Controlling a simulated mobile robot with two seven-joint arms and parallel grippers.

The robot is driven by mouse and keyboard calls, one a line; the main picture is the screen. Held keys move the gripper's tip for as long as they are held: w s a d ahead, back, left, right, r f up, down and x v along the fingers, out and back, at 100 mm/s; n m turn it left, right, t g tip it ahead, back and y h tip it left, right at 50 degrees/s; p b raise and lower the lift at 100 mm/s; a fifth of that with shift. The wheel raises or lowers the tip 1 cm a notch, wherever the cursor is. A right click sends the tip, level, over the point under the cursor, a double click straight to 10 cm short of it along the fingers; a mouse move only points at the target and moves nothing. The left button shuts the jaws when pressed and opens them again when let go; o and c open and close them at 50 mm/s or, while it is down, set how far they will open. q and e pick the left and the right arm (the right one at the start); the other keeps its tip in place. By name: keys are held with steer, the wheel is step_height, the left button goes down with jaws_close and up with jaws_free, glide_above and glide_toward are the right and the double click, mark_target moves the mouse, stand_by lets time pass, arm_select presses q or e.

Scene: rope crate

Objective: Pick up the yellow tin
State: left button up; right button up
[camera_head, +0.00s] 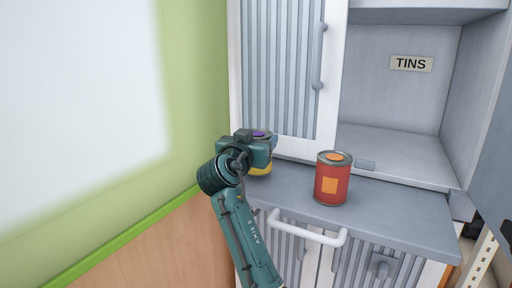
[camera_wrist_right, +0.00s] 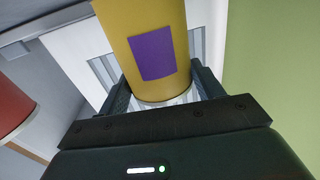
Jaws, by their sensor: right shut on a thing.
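The yellow tin (camera_head: 262,170) stands at the left end of the grey counter in the head view, mostly hidden behind my right gripper (camera_head: 262,148). Its purple-marked top shows just above the gripper. In the right wrist view the yellow tin (camera_wrist_right: 183,30) has a purple square label and sits between the two fingers of my right gripper (camera_wrist_right: 165,92), which is shut on it. Whether its base touches the counter is hidden. My left gripper is in neither view.
A red tin (camera_head: 333,180) with an orange label stands on the counter (camera_head: 400,215) to the right. Behind is a cabinet with a ribbed door (camera_head: 285,70) and an open compartment with a TINS sign (camera_head: 411,64). A white handle (camera_head: 305,230) juts out below. A green wall is close on the left.

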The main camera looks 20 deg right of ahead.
step_height(320, 180, up, 17)
steer(key=shift+f, duration=0.15)
stand_by(0.8)
